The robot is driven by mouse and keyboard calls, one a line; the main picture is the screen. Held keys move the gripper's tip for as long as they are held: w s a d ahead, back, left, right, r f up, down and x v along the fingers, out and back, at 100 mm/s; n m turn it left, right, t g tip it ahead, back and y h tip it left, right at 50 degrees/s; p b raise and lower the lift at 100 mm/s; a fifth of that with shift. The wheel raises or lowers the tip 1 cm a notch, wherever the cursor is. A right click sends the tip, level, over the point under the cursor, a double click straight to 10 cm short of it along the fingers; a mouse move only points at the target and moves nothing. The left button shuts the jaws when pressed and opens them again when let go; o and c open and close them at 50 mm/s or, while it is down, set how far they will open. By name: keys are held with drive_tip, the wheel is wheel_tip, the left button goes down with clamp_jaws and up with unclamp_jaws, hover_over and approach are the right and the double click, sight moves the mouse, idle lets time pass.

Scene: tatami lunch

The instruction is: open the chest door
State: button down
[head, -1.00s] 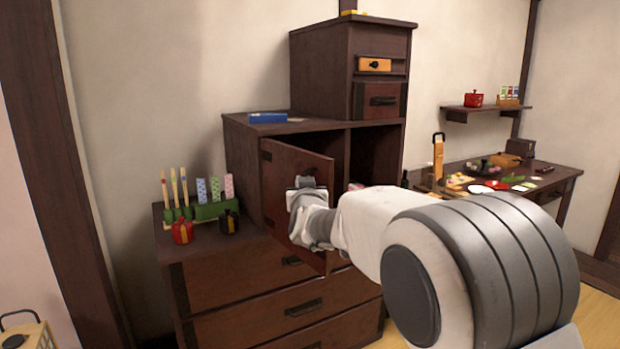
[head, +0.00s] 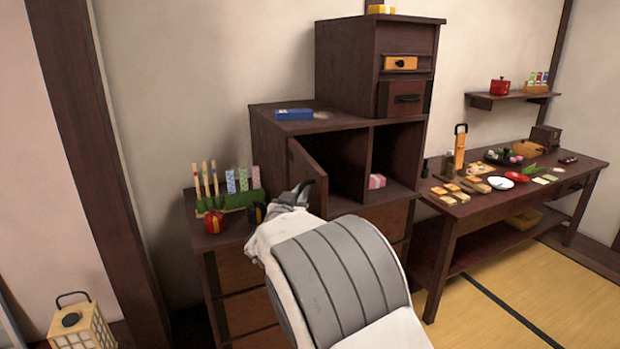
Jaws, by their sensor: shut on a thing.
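The chest (head: 270,121) is dark wood with two open compartments side by side. Its door (head: 309,172) is hinged at the left of the left compartment and stands swung well outward, seen at a steep angle. The dark inside of the left compartment shows past it. My gripper (head: 300,194) is at the lower front part of the door, shut on the door's handle. My own arm hides the fingertips, most of the grip and the door's lower edge.
A green holder (head: 230,201) with sticks, a red pouch (head: 213,221) and a dark pouch (head: 256,213) stand left of the door. A food-covered table (head: 466,208) is at right, a lantern (head: 80,325) at lower left.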

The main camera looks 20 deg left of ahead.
drive_tip(key=shift+s+a+r+m+h+p, duration=0.1)
drive_tip(key=shift+s+a+m+h+p, duration=0.4)
drive_tip(key=shift+p, duration=0.4)
drive_tip(key=shift+w+a, duration=0.1)
drive_tip(key=shift+a, duration=0.05)
drive_tip(key=c, duration=1.2)
unclamp_jaws()
drive_tip(key=s, duration=0.5)
drive_tip(key=s+d, duration=0.1)
drive_tip(key=s, duration=0.5)
drive_tip(key=s+d, duration=0.1)
drive_tip(key=s, duration=0.5)
drive_tip(key=shift+s+d, duration=0.1)
drive_tip(key=shift+d, duration=0.05)
